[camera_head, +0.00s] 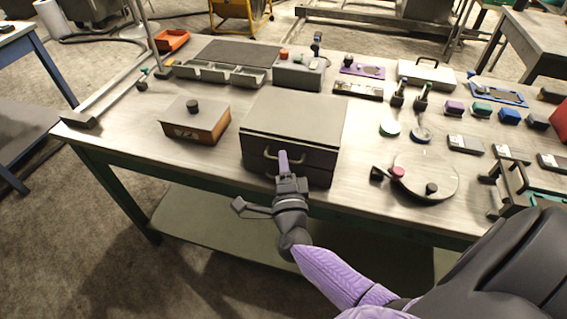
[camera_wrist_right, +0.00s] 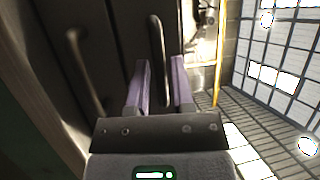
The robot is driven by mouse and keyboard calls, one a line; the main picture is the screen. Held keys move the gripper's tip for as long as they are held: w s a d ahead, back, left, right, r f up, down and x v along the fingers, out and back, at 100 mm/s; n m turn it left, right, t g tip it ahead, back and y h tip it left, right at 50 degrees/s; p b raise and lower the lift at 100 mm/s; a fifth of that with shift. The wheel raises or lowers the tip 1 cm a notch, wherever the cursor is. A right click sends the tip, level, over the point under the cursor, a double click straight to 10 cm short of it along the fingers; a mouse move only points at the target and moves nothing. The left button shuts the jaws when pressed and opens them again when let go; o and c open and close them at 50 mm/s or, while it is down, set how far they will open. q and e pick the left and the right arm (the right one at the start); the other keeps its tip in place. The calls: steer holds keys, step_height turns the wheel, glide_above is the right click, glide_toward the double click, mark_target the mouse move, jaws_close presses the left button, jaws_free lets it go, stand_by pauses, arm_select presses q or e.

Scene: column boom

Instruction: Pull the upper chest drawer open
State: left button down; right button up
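The dark grey chest (camera_head: 295,122) stands near the front edge of the workbench, with its drawer fronts facing me. Its upper drawer looks shut, and the upper handle (camera_head: 270,154) is a bar on that front. My right gripper (camera_head: 283,160) is at the upper handle and hides part of it. In the right wrist view the purple fingers (camera_wrist_right: 160,90) are open, with the upper handle (camera_wrist_right: 157,45) running between them. I cannot tell whether they touch it. A second, lower handle (camera_wrist_right: 84,65) shows to the left there. My left gripper is not in view.
A brown box with a black knob (camera_head: 195,122) stands left of the chest. A round disc with knobs (camera_head: 425,175) lies to the right. Behind are a grey switch box (camera_head: 300,72) and trays (camera_head: 220,72). The space before the bench is clear.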

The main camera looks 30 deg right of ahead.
jaws_close()
stand_by(1.1)
